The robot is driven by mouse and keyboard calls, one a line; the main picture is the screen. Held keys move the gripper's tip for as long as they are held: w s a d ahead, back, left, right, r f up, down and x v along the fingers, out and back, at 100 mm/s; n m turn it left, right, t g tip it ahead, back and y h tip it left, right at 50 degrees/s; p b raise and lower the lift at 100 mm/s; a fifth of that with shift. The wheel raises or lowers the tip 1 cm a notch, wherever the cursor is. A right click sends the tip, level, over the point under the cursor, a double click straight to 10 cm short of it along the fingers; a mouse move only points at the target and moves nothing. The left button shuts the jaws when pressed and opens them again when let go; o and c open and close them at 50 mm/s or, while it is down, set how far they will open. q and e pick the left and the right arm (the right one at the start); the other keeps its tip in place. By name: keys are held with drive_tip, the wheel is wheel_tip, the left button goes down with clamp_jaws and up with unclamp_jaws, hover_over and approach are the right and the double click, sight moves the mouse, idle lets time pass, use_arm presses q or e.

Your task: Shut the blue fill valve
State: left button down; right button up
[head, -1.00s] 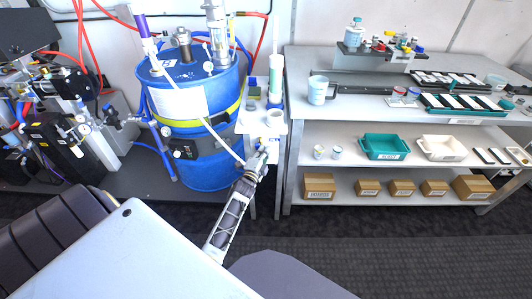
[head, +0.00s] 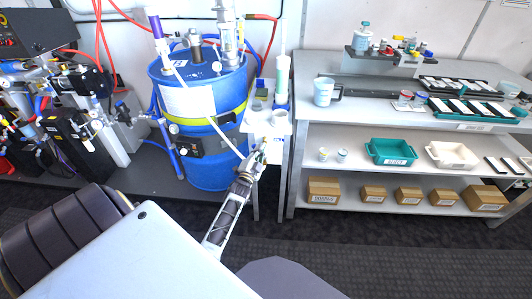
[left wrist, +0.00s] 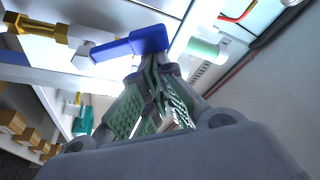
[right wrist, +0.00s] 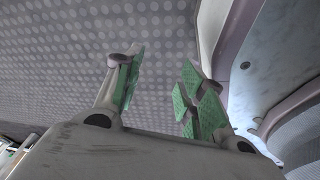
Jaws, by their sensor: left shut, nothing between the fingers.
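The blue valve handle (left wrist: 130,45) shows in the left wrist view as a flat lever with a thicker block at its right end. It lies right at the tips of my left gripper (left wrist: 155,62). The fingers are shut with nothing between them, and I cannot tell whether they touch the handle. In the head view my left gripper (head: 258,160) is at the front of the white stand (head: 275,128) beside the blue drum, and the handle is too small to make out there. My right gripper (right wrist: 160,75) is open and empty over the grey dotted floor.
A brass fitting (left wrist: 40,27) sits left of the handle in the left wrist view. The blue drum (head: 215,165) stands left of the stand. A shelf bench (head: 400,130) with trays and cardboard boxes stands to the right. The floor in front is clear.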

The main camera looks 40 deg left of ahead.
sight(252, 147)
use_arm(q)
drive_tip(key=a+f+n+y, duration=0.1)
drive_tip(key=n, duration=0.2)
drive_tip(key=s+a+n+y+b, duration=0.1)
drive_tip(key=n, duration=0.2)
drive_tip(key=s+a+f+n+y+b, duration=0.1)
drive_tip(key=n, duration=0.2)
drive_tip(key=shift+a+f+n+y, duration=0.3)
drive_tip(key=shift+y, duration=0.1)
drive_tip(key=shift+s+a+f+n+g+y+b, duration=0.2)
drive_tip(key=shift+f+n+y, duration=0.15)
drive_tip(key=shift+n, duration=0.5)
drive_tip(key=shift+s+a+f+n+g+y+b, duration=0.15)
drive_tip(key=shift+f+n+g+y+b, duration=0.2)
drive_tip(key=shift+n, duration=0.45)
drive_tip(key=shift+s+a+f+n+g+y+b, duration=0.15)
drive_tip(key=shift+n+y, duration=0.25)
drive_tip(key=shift+n, duration=0.45)
use_arm(e)
drive_tip(key=w+a+r, duration=0.4)
drive_tip(key=w, duration=0.2)
drive_tip(key=shift+a, duration=0.4)
use_arm(q)
drive_tip(key=shift+w, duration=0.1)
use_arm(e)
drive_tip(key=shift+w, duration=0.15)
